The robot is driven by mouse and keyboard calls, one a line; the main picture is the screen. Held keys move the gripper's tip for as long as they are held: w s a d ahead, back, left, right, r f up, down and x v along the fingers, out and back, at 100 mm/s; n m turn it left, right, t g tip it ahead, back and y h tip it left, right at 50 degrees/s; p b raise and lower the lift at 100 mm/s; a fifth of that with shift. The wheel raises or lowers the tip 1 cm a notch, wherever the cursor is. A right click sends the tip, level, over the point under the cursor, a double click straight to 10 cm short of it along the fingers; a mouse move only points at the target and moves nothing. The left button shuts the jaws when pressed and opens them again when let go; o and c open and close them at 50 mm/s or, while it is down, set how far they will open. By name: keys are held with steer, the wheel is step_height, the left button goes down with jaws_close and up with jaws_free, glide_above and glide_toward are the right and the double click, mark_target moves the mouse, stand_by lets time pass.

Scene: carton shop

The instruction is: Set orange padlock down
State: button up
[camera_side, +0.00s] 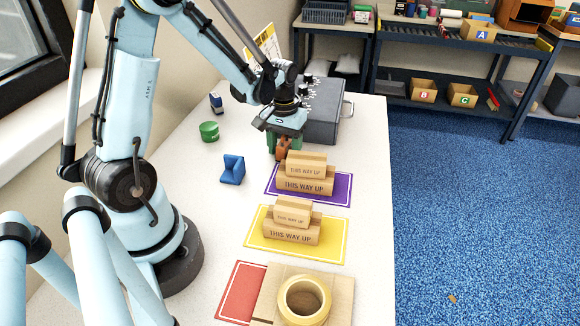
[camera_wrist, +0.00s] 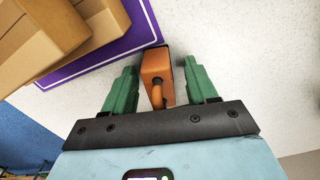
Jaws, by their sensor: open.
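The orange padlock (camera_wrist: 155,66) is between the two green fingers of my gripper (camera_wrist: 160,72) in the wrist view, its shackle toward my palm. In the side view the padlock (camera_side: 283,150) is at table height, by the far left edge of the purple mat (camera_side: 340,190), partly hidden by my gripper (camera_side: 278,142). I cannot tell whether it touches the mat's edge.
Stacked cartons (camera_side: 305,181) stand on the purple mat, close to my gripper. More cartons (camera_side: 291,226) stand on the yellow mat (camera_side: 330,245). A grey case (camera_side: 322,120) is just behind.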

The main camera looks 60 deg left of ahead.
jaws_close()
steer(key=shift+r, duration=0.1)
stand_by(0.3)
